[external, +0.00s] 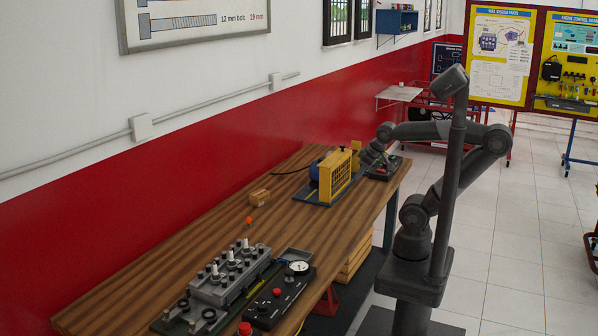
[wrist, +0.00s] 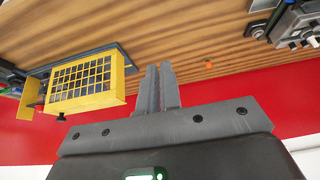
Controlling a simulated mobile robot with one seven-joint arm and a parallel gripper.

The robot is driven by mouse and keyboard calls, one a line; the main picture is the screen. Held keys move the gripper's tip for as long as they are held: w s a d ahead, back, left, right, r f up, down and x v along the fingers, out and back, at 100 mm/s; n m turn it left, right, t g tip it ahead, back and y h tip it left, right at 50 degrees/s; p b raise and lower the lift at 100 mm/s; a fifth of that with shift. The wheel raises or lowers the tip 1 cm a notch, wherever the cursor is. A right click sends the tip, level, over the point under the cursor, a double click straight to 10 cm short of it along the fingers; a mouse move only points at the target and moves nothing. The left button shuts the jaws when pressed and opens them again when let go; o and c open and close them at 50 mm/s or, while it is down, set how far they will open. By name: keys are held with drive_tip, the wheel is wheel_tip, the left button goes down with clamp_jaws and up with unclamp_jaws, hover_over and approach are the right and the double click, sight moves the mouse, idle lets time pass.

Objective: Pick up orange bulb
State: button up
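The orange bulb (external: 249,219) is a small orange spot on the wooden table in the external view, between the engine block and a small brown box. It also shows in the wrist view (wrist: 208,64), right of my fingers and well apart from them. My gripper shows in the wrist view (wrist: 160,70) with its two fingers side by side, with no clear gap and nothing seen between them. In the external view my arm's end is at the far part of the table, by the yellow-caged unit; its fingertips cannot be made out there.
The yellow-caged unit (external: 335,176) stands near my arm; it also shows in the wrist view (wrist: 85,85). The brown box (external: 260,197) lies near the bulb. The engine block (external: 232,272) and a black gauge panel (external: 280,296) fill the near end. The red wall (external: 190,150) borders the table.

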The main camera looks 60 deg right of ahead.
drive_tip(key=o, duration=0.9)
drive_tip(key=m+y, duration=0.2)
drive_tip(key=m, duration=0.1)
hover_over(249, 222)
drive_tip(key=s+d, duration=0.2)
drive_tip(key=shift+g, duration=0.3)
wheel_tip(249, 222, down, 17)
drive_tip(key=shift+s+a+f, duration=0.1)
drive_tip(key=shift+a+f, duration=0.05)
drive_tip(key=shift+x, duration=2.65)
